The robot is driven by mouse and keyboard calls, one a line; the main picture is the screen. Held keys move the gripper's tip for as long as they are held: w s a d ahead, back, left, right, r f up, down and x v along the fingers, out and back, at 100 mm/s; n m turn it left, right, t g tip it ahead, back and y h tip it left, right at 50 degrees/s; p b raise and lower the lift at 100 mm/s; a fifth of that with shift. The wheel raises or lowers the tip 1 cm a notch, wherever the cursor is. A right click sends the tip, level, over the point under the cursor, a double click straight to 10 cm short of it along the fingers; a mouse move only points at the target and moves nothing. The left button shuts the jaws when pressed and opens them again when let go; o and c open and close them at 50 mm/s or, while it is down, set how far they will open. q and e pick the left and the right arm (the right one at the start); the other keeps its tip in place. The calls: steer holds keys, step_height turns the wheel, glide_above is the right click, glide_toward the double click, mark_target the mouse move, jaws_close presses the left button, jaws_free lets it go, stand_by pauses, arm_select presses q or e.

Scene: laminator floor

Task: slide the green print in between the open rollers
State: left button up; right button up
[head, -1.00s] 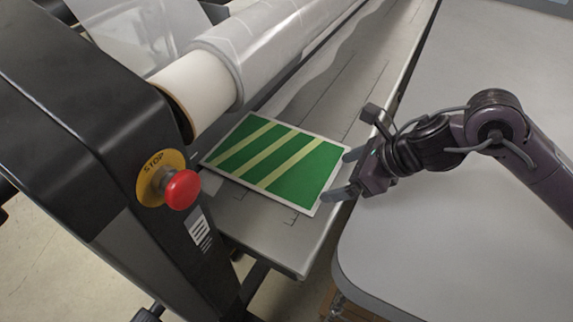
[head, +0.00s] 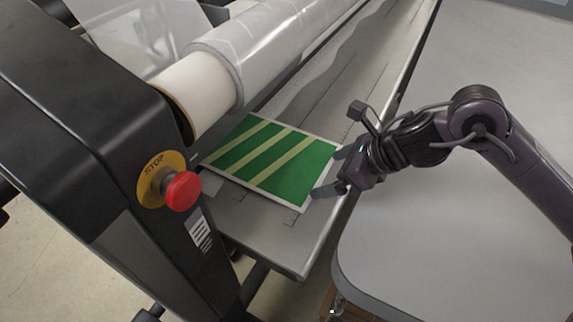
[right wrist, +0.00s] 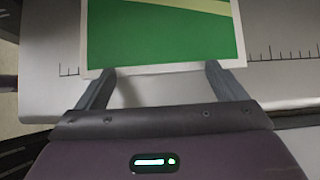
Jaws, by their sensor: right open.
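The green print (head: 268,162), striped with pale yellow-green and edged in white, lies flat on the machine's grey feed table (head: 262,220). Its far-left end reaches under the large clear-film roller (head: 255,70); whether it is between rollers is hidden. My right gripper (head: 328,172) is open at the print's right edge, and its fingertips touch or nearly touch that edge. In the right wrist view, the two spread fingers (right wrist: 160,75) meet the near white border of the print (right wrist: 165,35). My left gripper is not in view.
A black side housing (head: 90,130) with a red stop button (head: 182,191) stands at the left. A light grey table (head: 460,230) lies to the right, beside the feed table's edge. Ruler marks run along the feed table.

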steer(key=shift+w+a, duration=0.45)
steer(key=shift+a, duration=0.35)
stand_by(0.4)
steer(key=shift+s+d+b, duration=0.25)
steer(key=shift+d+b, duration=0.05)
steer(key=shift+d, duration=0.2)
stand_by(0.5)
steer(key=shift+r, duration=0.1)
steer(key=shift+s+d+r+p, duration=0.25)
steer(key=shift+r+p, duration=0.35)
steer(key=shift+r, duration=0.35)
steer(key=shift+s+d+r+p, duration=0.1)
steer(key=shift+d+r+p, duration=0.2)
steer(key=shift+r+p, duration=0.5)
steer(key=shift+s+d+r+p, duration=0.2)
steer(key=shift+d+r+p, duration=0.15)
steer(key=shift+r, duration=0.8)
